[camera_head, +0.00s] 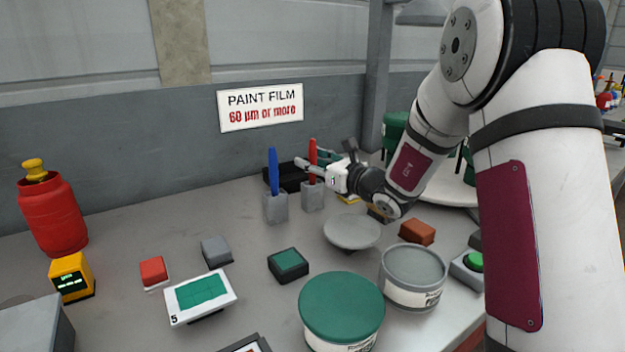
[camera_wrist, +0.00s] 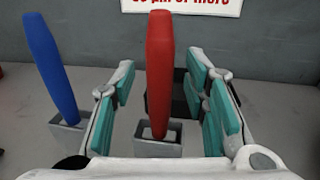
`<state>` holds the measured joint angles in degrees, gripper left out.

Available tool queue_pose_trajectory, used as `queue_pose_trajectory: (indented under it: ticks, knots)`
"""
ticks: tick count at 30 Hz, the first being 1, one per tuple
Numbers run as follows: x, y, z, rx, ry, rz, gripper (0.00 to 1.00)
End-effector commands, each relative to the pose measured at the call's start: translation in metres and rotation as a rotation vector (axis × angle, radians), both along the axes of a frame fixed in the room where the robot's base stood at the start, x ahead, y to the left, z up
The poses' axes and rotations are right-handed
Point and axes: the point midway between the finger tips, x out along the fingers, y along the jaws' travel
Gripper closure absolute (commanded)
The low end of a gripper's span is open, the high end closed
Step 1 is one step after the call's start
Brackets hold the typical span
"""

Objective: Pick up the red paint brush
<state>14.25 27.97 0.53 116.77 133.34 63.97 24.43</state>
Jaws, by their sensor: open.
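The red paint brush (camera_head: 312,160) stands upright in a small grey holder (camera_head: 313,195) at the back of the table. In the wrist view the red brush (camera_wrist: 159,70) rises between the two teal-padded fingers of my gripper (camera_wrist: 165,110), with a gap on each side. Its holder (camera_wrist: 157,148) shows below it. My gripper (camera_head: 325,166) is open, level with the brush and reaching toward it from the right in the head view. I cannot tell how deep the brush sits between the fingers.
A blue brush (camera_head: 273,172) stands in its own holder (camera_head: 275,208) just left. A dark box (camera_head: 286,178) lies behind. A grey dish (camera_head: 352,231), a green-lidded can (camera_head: 341,308) and a grey can (camera_head: 413,275) stand in front. The wall with a sign (camera_head: 261,107) is behind.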

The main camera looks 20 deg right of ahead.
Motion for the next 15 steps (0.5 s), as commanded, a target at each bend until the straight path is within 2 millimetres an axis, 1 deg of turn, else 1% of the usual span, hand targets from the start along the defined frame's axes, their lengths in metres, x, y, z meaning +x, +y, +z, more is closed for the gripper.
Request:
queue_pose_trajectory:
  ticks: [7, 8, 9, 11, 12, 13, 15]
  knots:
    - [0.0014, 0.0010, -0.0001, 0.001, 0.000, 0.000, 0.59]
    - [0.0013, 0.0009, -0.0001, 0.001, 0.000, 0.000, 0.66]
    - [0.0013, 0.0009, -0.0001, 0.001, 0.000, 0.000, 0.75]
    - [0.0012, 0.0009, -0.0001, 0.001, 0.000, 0.000, 0.88]
    - [0.0012, 0.0009, -0.0001, 0.001, 0.000, 0.000, 0.97]
    - [0.0012, 0.0009, -0.0001, 0.001, 0.000, 0.000, 1.00]
    - [0.0012, 0.0008, -0.0001, 0.001, 0.000, 0.000, 1.00]
